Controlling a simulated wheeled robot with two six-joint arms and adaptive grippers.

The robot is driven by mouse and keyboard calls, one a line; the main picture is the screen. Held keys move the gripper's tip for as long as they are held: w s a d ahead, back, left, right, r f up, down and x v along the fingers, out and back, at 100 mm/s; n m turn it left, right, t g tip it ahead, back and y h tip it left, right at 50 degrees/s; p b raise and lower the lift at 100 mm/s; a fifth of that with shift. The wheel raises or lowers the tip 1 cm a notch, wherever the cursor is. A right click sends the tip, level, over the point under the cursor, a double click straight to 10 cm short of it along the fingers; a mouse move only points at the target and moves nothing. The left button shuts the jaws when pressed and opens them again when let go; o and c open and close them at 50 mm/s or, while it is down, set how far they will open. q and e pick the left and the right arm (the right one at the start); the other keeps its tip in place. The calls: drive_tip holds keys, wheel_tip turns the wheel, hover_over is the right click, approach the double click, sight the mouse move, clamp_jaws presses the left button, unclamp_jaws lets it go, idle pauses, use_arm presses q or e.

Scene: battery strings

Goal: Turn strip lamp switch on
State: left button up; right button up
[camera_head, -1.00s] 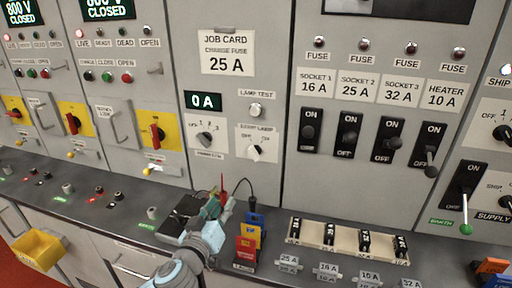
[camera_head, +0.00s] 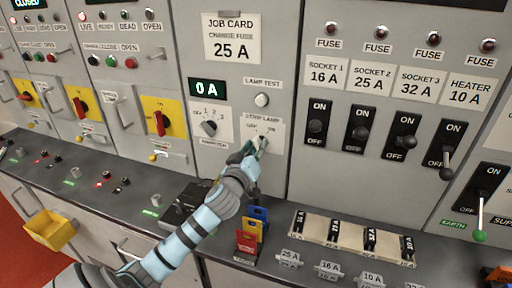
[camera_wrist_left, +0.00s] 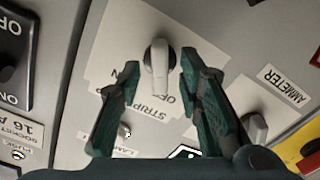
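The knob's bar points toward the lettering near "OFF". In the head view the plate (camera_head: 272,129) is on the grey panel below the lamp test button (camera_head: 261,100), and the knob is partly covered by my gripper. My left gripper (camera_head: 254,148) is open, with one finger on each side of the knob; in the left wrist view small gaps show between fingers and knob. My right gripper is out of view.
The ammeter selector knob (camera_head: 208,128) is just left of the switch. Socket switches (camera_head: 361,130) are on the panel at right.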

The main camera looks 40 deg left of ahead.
use_arm(q)
drive_tip(key=shift+s+r, duration=0.1)
drive_tip(key=shift+s, duration=0.15)
drive_tip(key=shift+c, duration=0.9)
clamp_jaws()
drive_tip(key=shift+m, duration=0.3)
drive_tip(key=shift+r+m+p, duration=0.1)
drive_tip(key=shift+m+p, duration=0.5)
drive_tip(key=shift+m, duration=0.4)
drive_tip(key=m+p, duration=0.1)
drive_tip(key=m, duration=0.2)
drive_tip(key=shift+w+d, duration=0.1)
drive_tip(key=m+p, duration=0.2)
drive_tip(key=m, duration=0.4)
drive_tip(key=shift+d, duration=0.15)
drive_tip(key=shift+m, duration=0.3)
